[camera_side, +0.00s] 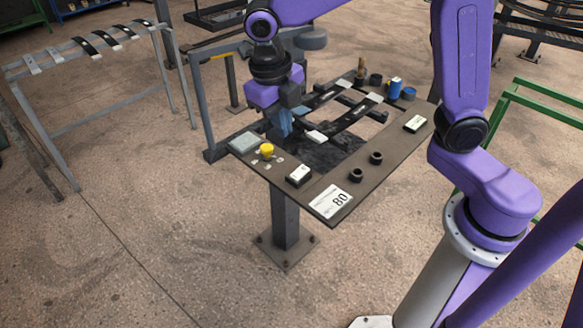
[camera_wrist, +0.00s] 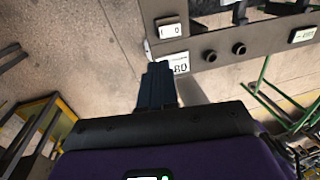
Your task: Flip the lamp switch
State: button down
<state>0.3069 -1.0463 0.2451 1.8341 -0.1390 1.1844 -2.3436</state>
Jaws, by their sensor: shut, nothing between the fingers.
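Two small white-faced box switches are on the dark table: one on its near edge (camera_side: 298,174), the other at its right end (camera_side: 415,123). I cannot tell which is the lamp switch. Both also show in the wrist view, the first at the top middle (camera_wrist: 172,30) and the second at the upper right (camera_wrist: 302,35). My gripper (camera_side: 284,126) has blue fingers and is shut and empty over the table's left part, behind a yellow button (camera_side: 267,150). In the wrist view its fingers (camera_wrist: 158,66) overlap the edge of the "80" label. It appears apart from both switches.
A grey plate (camera_side: 243,142) lies at the table's left corner. Two black round knobs (camera_side: 366,165) stand near the front edge beside the "80" label (camera_side: 331,200). Dark rails (camera_side: 352,118) and a blue cylinder (camera_side: 395,88) stand farther back. A metal rack (camera_side: 95,50) stands at left.

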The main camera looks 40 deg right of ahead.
aim_at(293, 178)
jog(key=f, duration=0.4)
jog(key=d+f, duration=0.1)
jog(key=f, duration=0.4)
jog(key=d+f, duration=0.1)
jog(key=f, duration=0.3)
jog(key=shift+d+f, duration=0.25)
jog(key=shift+f, duration=0.15)
jog(key=shift+a+f+h, duration=0.1)
jog(key=shift+f+h, duration=0.2)
jog(key=shift+h, duration=0.1)
jog(key=shift+r, duration=0.2)
jog(key=shift+r, duration=0.65)
